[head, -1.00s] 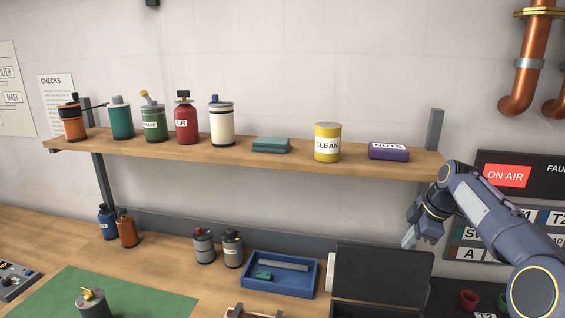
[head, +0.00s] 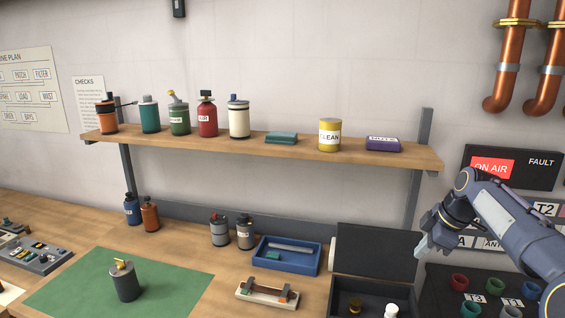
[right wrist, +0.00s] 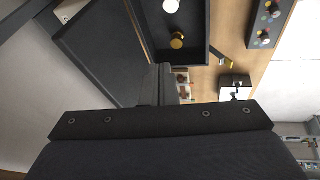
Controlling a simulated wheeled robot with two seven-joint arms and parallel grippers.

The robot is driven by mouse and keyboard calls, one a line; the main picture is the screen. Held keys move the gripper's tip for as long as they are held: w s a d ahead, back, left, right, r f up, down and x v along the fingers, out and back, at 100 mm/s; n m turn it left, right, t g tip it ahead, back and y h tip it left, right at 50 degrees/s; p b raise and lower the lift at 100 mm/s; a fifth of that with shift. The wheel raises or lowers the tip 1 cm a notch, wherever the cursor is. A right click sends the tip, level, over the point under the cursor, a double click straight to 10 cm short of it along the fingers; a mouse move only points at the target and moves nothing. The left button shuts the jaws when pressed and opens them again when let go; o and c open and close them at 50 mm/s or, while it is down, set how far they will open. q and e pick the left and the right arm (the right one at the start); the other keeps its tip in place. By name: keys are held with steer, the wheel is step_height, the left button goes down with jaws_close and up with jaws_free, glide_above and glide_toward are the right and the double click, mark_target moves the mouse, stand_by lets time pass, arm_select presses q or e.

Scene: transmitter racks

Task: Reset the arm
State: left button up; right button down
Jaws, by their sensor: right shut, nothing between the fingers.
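My right gripper (head: 424,246) hangs in the air at the right of the head view, in front of the wall and beside the raised lid of the dark case (head: 375,254). Its fingers are together and hold nothing. In the right wrist view the closed fingers (right wrist: 166,84) point toward the case and the bench. The open case (right wrist: 186,50) shows there with a white piece and a brass piece inside. My left gripper is not in the head view.
A wooden shelf (head: 270,149) carries several cans and bottles. On the bench stand a blue tray (head: 300,269), a wooden holder (head: 267,294), and a grey canister (head: 125,283) on a green mat (head: 180,284). A rack with coloured cups (head: 447,300) lies below the right arm.

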steer(key=s+a+r+m+t+b, duration=0.1)
steer(key=s+a+m, duration=0.25)
steer(key=s, duration=0.55)
steer(key=s+a+r+m, duration=0.15)
steer(key=s+m, duration=0.25)
steer(key=s, duration=0.6)
steer(key=s+a+f+m, duration=0.4)
steer(key=s+f, duration=0.2)
steer(key=s, duration=0.2)
steer(key=s+a+f+m+t+y, duration=0.1)
steer(key=s+a+f+m, duration=0.3)
steer(key=s, duration=0.4)
steer(key=shift+s+f+b, duration=0.2)
steer(key=shift+f+b, duration=0.15)
steer(key=shift+f, duration=0.55)
